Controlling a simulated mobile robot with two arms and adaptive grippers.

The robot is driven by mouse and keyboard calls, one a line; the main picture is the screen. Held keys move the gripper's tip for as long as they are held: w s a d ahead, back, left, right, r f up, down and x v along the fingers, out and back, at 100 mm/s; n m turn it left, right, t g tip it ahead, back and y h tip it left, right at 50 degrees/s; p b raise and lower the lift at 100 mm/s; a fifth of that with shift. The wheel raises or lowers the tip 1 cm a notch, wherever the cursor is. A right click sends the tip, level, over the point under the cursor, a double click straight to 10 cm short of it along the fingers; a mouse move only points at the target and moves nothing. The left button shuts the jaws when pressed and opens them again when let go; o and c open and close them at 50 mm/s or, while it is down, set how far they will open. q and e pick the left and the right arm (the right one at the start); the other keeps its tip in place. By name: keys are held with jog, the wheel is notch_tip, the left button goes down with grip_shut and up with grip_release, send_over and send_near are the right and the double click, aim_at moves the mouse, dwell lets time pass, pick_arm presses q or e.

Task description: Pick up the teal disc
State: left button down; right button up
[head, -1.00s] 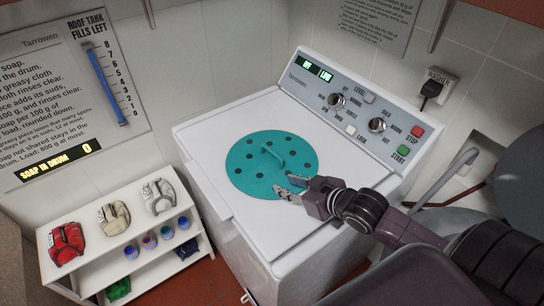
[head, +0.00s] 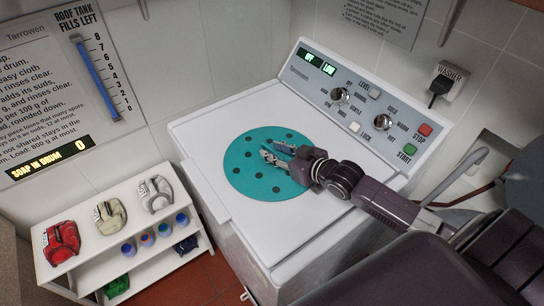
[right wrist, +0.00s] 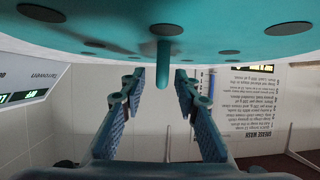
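The teal disc (head: 251,176) lies flat on the white washer's top in the head view. It is round, with several dark holes. In the right wrist view the disc (right wrist: 225,22) fills the top edge, upside down. Its teal handle (right wrist: 164,45) points down between my fingers there. In the head view the gripper mostly hides the handle. My right gripper (head: 273,151) is over the middle of the disc. In the right wrist view the gripper (right wrist: 158,82) is open, one finger on each side of the handle, with gaps showing. My left gripper is not in view.
The washer (head: 200,130) has a sloped control panel (head: 355,105) with knobs and buttons behind the disc. A white shelf (head: 95,255) with folded cloths and small cups stands at the left. The washer top's left side is clear.

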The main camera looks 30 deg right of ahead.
jog(key=shift+w+a+f, duration=0.15)
jog(key=shift+w+a, duration=0.05)
jog(key=shift+w, duration=0.3)
jog(key=shift+f, duration=0.1)
jog(key=shift+c, duration=0.6)
jog(key=c, duration=0.5)
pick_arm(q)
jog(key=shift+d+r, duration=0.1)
pick_arm(e)
grip_shut()
